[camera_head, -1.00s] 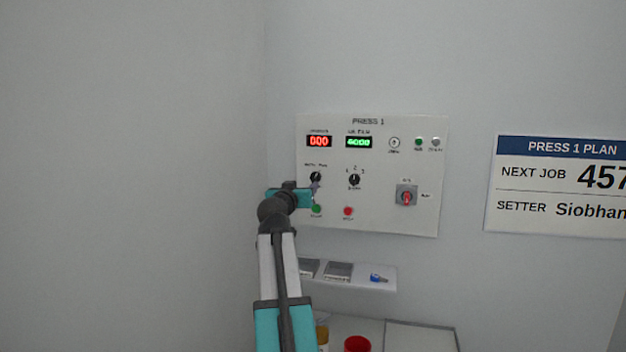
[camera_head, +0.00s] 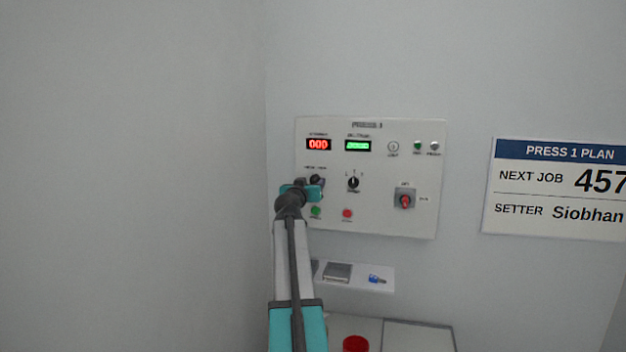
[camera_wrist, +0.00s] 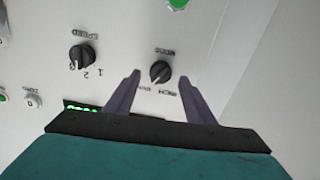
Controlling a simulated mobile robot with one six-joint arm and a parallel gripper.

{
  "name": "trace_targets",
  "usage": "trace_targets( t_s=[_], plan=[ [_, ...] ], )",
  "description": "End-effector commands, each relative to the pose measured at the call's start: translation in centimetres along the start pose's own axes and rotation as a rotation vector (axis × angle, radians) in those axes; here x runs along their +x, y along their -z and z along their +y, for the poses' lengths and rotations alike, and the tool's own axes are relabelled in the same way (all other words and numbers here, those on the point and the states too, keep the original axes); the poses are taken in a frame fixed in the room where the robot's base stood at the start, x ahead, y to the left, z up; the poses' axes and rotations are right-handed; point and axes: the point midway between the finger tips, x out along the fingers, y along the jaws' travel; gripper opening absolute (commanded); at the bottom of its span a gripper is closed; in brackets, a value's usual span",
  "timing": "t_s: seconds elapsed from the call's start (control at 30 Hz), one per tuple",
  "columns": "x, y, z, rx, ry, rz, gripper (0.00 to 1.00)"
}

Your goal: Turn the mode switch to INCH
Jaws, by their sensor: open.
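The mode switch is a black round knob (camera_wrist: 160,72) on the white PRESS 1 panel (camera_head: 370,215). The wrist view shows it upside down, with small lettering around it that includes INCH. A pale mark on the knob seems to face the lower left there, towards the other label. My gripper (camera_wrist: 160,76) is open, with one purple finger on each side of the knob in that view. I cannot tell whether the fingers touch it. In the head view my gripper (camera_head: 315,187) partly covers the mode switch (camera_head: 317,179) at the panel's left.
The speed knob (camera_head: 353,183) is right of the mode switch. A green button (camera_head: 316,211) and a red button (camera_head: 347,213) lie below. A red-handled switch (camera_head: 404,201) is further right.

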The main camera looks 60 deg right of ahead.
Motion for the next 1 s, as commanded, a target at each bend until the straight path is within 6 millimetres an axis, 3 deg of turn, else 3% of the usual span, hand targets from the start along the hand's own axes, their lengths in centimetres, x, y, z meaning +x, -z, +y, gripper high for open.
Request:
trace_targets(
  t_s=[0.3, 0.67, 0.7, 0.93, 1.0],
  plan=[
    [2.4, 0.1, -0.1, 0.0, 0.001, 0.0, 0.49],
    [2.6, 0.0, -0.1, 0.0, 0.001, 0.0, 0.49],
    [2.6, 0.0, -0.1, 0.0, 0.001, 0.0, 0.48],
    [2.6, 0.0, -0.1, 0.0, 0.002, 0.0, 0.09],
    [2.6, 0.0, -0.2, 0.0, 0.002, 0.0, 0.08]
  ],
)
